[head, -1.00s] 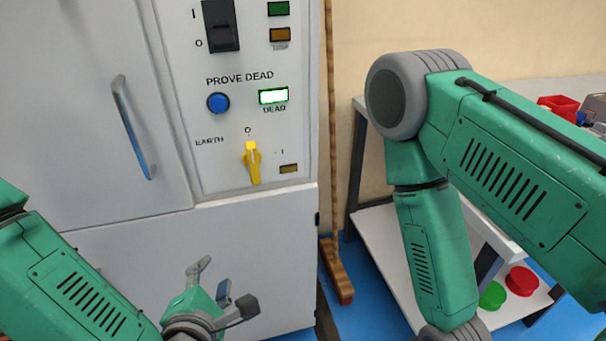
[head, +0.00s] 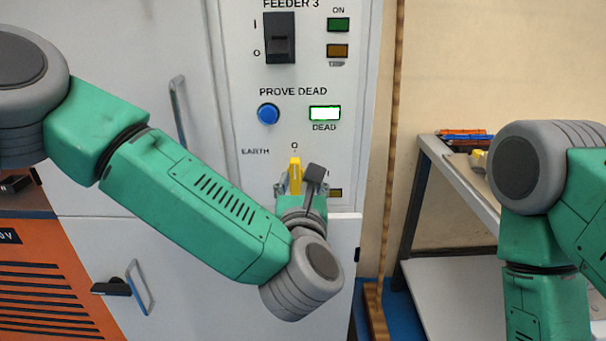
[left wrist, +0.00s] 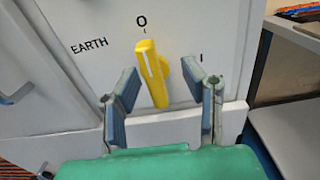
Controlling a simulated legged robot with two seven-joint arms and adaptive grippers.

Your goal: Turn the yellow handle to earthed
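The yellow handle (head: 295,175) is on the grey panel beside the word EARTH, with its top end at the O mark. It also shows in the left wrist view (left wrist: 151,72), between and just beyond the fingertips. My left gripper (head: 296,186) is at the handle's lower part in the head view. In the left wrist view my left gripper (left wrist: 166,85) is open, one finger on each side of the handle, with gaps showing. My right gripper is out of view; only my right arm shows at the right edge.
Above the handle are a blue button (head: 268,114), a lit DEAD lamp (head: 324,113) and a black switch (head: 280,38). A wooden post (head: 390,150) stands right of the cabinet. A shelved bench (head: 460,180) is farther right. An orange unit (head: 45,290) is at lower left.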

